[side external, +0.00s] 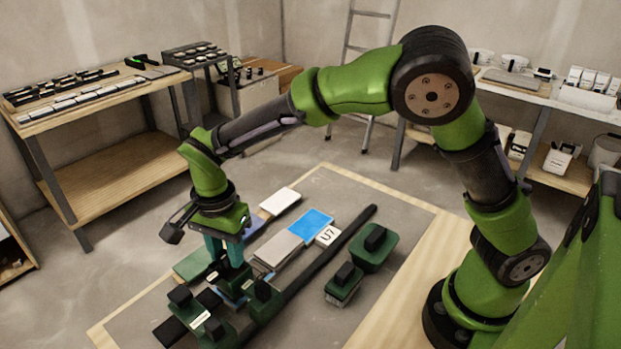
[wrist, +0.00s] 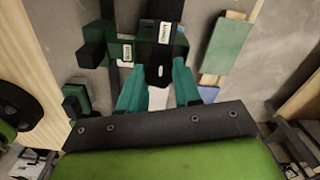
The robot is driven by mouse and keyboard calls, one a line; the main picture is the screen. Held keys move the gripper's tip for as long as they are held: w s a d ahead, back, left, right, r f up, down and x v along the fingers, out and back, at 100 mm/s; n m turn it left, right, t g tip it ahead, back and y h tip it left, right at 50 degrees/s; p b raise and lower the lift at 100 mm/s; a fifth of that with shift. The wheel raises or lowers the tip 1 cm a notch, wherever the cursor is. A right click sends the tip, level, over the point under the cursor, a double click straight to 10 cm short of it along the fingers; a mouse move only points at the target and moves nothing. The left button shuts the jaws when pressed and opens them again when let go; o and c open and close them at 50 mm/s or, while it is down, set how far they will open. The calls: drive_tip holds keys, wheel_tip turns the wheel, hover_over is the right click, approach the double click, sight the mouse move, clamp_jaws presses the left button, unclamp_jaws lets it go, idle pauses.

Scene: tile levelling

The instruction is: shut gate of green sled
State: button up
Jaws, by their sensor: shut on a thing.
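The dark green sled (side external: 262,304) sits at the near end of a long black rail (side external: 318,258). Its raised blocks have black tops and white labels; it also shows in the wrist view (wrist: 122,50). My gripper (side external: 232,264), with teal fingers, points down over the sled. In the wrist view my gripper (wrist: 160,76) is closed on a black labelled block (wrist: 165,32), which looks like the sled's gate. The fingers hide part of this block, and I cannot tell how far the gate is from shut.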

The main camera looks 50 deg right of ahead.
sight(226, 254)
drive_tip(key=n, duration=0.4)
drive_tip(key=shift+r+n, duration=0.1)
drive_tip(key=shift+n, duration=0.2)
drive_tip(key=n, duration=0.9)
drive_tip(key=shift+n, duration=1.8)
drive_tip(key=o, duration=1.1)
drive_tip(key=shift+c, duration=0.2)
wheel_tip(226, 254, up, 17)
